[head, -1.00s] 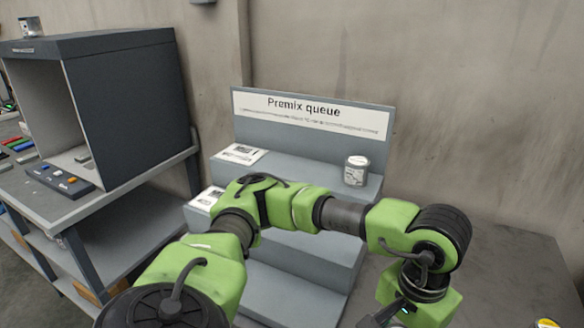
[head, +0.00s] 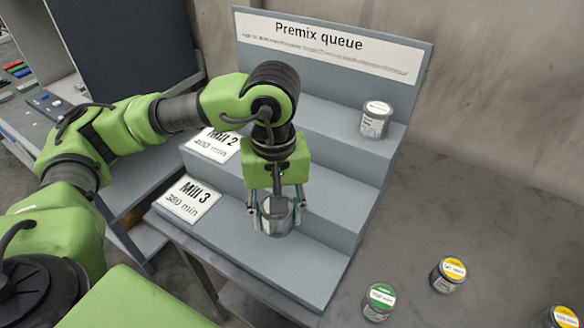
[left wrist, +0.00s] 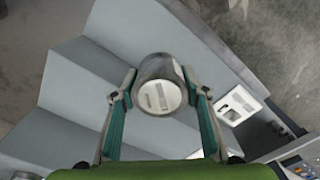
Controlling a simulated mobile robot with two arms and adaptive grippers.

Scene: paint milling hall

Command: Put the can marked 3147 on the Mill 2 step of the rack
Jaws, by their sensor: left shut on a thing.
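My left gripper (head: 277,212) is shut on a grey metal can (head: 277,222), held upright in front of the lower steps of the rack. In the left wrist view the can (left wrist: 158,96) sits between the fingertips, and its white lid label is too small to read. The grey stepped rack (head: 365,158) carries a "Premix queue" sign (head: 325,45). The Mill 2 card (head: 212,146) lies on the middle step, partly behind my arm. The Mill 3 card (head: 190,199) lies on the lowest step. I cannot tell whether the held can touches a step.
A white-lidded can (head: 375,120) stands on the top step at the right. A green-lidded can (head: 379,302) and two yellow-lidded cans (head: 448,275) (head: 563,317) stand on the table right of the rack. A dark booth (head: 130,45) stands at the left. The middle step's right part is clear.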

